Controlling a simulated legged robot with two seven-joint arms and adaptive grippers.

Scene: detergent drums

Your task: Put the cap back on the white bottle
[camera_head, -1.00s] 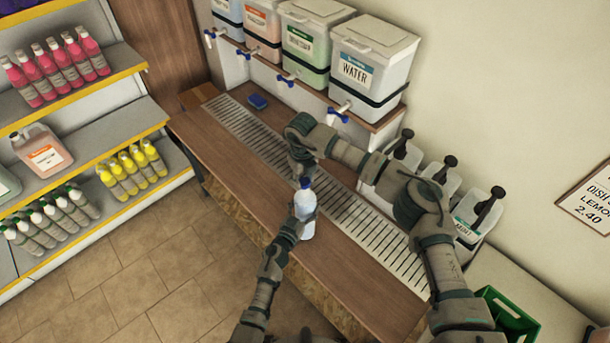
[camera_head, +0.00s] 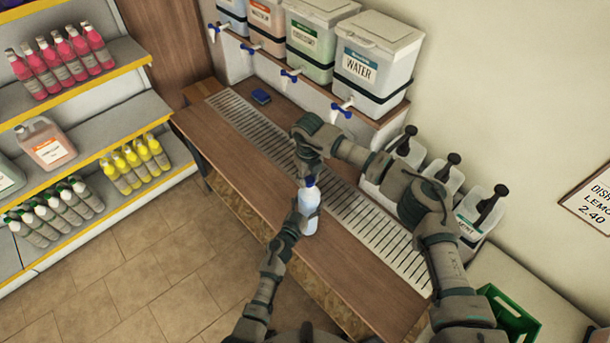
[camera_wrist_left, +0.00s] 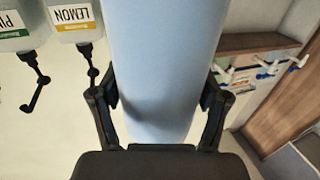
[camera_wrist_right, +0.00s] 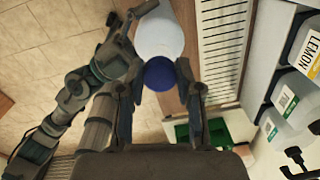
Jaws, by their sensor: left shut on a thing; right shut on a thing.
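The white bottle (camera_head: 308,212) is upright over the wooden counter's front part in the head view. My left gripper (camera_head: 303,216) is shut around its body; the left wrist view shows the bottle's pale side (camera_wrist_left: 163,70) between both fingers. The blue cap (camera_head: 308,181) is at the bottle's top. My right gripper (camera_head: 308,174) is shut on the cap from above. In the right wrist view the round blue cap (camera_wrist_right: 160,74) sits between the fingertips, in front of the bottle (camera_wrist_right: 160,38). I cannot tell whether the cap is seated on the neck.
A metal drain grate (camera_head: 255,133) runs along the wooden counter (camera_head: 340,262). Drums with blue taps, such as the water drum (camera_head: 372,62), line the back. Pump containers (camera_head: 480,208) and a green crate (camera_head: 510,315) are at the right. Shelves of bottles (camera_head: 120,95) stand left.

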